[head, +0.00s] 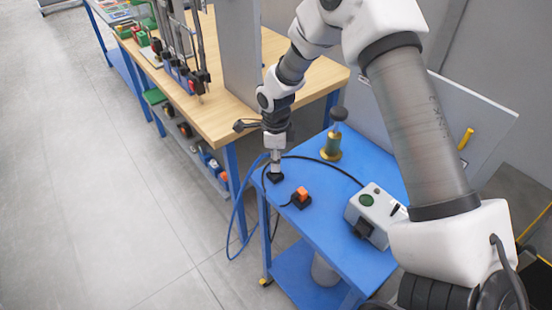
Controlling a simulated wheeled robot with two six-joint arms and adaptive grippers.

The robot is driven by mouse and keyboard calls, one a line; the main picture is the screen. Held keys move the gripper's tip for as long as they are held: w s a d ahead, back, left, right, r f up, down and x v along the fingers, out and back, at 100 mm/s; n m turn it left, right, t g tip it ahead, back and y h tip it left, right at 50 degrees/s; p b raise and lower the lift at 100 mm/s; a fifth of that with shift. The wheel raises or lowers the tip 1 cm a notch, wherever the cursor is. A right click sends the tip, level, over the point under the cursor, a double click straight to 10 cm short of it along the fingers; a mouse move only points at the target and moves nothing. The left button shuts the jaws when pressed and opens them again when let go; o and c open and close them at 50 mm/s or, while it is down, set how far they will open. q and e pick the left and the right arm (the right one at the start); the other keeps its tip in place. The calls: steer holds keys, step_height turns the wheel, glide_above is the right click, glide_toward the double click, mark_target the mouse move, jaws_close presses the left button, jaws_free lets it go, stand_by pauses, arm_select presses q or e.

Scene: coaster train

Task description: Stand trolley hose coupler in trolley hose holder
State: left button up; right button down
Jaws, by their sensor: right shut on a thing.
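The blue trolley (345,240) stands at the centre right. My right gripper (275,148) points down over its far left corner and is shut on the trolley hose coupler (276,160), a small, pale upright piece. The coupler's lower end is at the trolley hose holder (275,177), a small black block on the trolley top. I cannot tell how deep it sits in the holder. A blue hose (236,205) loops over the trolley's left edge beside the gripper. My left gripper is not in view.
A black block with an orange plug (302,191) stands close by. A brass-coloured piece with a dark knob (331,146) and a grey box with a green button (375,212) are also on the trolley. A wooden workbench (215,112) stands behind left. The floor at left is clear.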

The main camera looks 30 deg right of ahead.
steer(key=shift+f+b, duration=0.55)
steer(key=shift+f, duration=0.8)
steer(key=c, duration=0.9)
jaws_free()
step_height(320, 180, up, 12)
steer(key=shift+r, duration=0.1)
